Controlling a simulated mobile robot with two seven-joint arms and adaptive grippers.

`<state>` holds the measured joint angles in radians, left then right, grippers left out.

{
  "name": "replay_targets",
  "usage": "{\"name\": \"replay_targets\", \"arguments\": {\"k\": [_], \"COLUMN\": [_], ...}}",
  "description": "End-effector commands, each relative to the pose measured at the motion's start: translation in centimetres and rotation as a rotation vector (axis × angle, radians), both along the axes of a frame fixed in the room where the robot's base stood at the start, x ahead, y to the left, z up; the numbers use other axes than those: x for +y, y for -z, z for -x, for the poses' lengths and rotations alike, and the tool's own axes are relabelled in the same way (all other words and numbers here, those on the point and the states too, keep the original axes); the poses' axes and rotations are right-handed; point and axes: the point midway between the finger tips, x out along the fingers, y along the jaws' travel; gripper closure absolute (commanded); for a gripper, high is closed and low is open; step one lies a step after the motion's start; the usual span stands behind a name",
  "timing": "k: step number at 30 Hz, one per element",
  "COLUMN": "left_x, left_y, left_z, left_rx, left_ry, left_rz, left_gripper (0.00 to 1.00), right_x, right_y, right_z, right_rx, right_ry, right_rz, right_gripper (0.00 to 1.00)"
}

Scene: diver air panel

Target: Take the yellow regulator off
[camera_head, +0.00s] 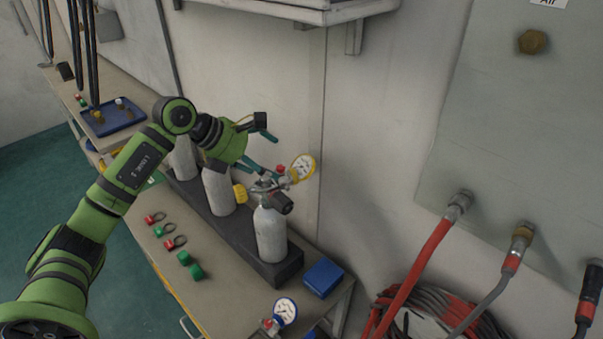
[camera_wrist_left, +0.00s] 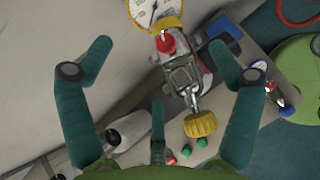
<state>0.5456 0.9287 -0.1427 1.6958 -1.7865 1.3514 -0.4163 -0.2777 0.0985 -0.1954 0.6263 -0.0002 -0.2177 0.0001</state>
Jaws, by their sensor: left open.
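The yellow regulator has a yellow-rimmed gauge (camera_head: 303,167) and a yellow knob (camera_head: 240,193). It sits on the valve of the nearest grey cylinder (camera_head: 270,232), which stands upright in a dark rack. My left gripper (camera_head: 270,154) is open and empty, just behind and left of the regulator. In the left wrist view, the metal regulator body (camera_wrist_left: 182,75) lies between and beyond the open fingers (camera_wrist_left: 165,62), with the gauge (camera_wrist_left: 155,12) at the top and the yellow knob (camera_wrist_left: 201,124) below. I cannot tell whether a finger touches it. My right gripper is not in view.
More cylinders (camera_head: 219,190) stand in the dark rack (camera_head: 285,268). Red and green caps (camera_head: 184,258) lie on the bench left of it. A blue box (camera_head: 323,277) and a blue-rimmed gauge (camera_head: 286,311) are at the near end. Red hoses (camera_head: 418,265) hang at right.

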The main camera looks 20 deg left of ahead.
Motion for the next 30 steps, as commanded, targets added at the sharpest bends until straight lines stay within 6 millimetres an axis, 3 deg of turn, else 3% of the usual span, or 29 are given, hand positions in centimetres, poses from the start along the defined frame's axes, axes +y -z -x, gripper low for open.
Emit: {"name": "replay_targets", "arguments": {"k": [8,14,19,26,27,30], "left_x": [-1.0,-2.2,-3.0,-3.1,-3.1,-3.1], "left_y": [1.4,3.7,5.4,6.0,6.0,6.0], "left_z": [-1.1,-2.3,-3.3,-3.3,-3.3,-3.3], "left_rx": [0.003,0.006,0.007,0.011,0.012,0.013], "left_ry": [0.001,0.001,0.001,0.003,0.003,0.003], "left_rz": [0.005,0.007,0.005,0.003,0.003,0.003], "left_gripper": [0.09,0.09,0.09,0.09,0.11,0.51], "right_x": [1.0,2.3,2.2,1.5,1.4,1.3], "right_y": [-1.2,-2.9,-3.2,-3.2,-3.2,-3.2], "right_z": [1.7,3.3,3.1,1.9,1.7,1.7], "right_rx": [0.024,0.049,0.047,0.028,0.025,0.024], "right_ry": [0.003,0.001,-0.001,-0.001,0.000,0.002], "right_rz": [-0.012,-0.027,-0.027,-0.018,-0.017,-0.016], "right_gripper": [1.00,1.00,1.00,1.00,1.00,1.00]}}
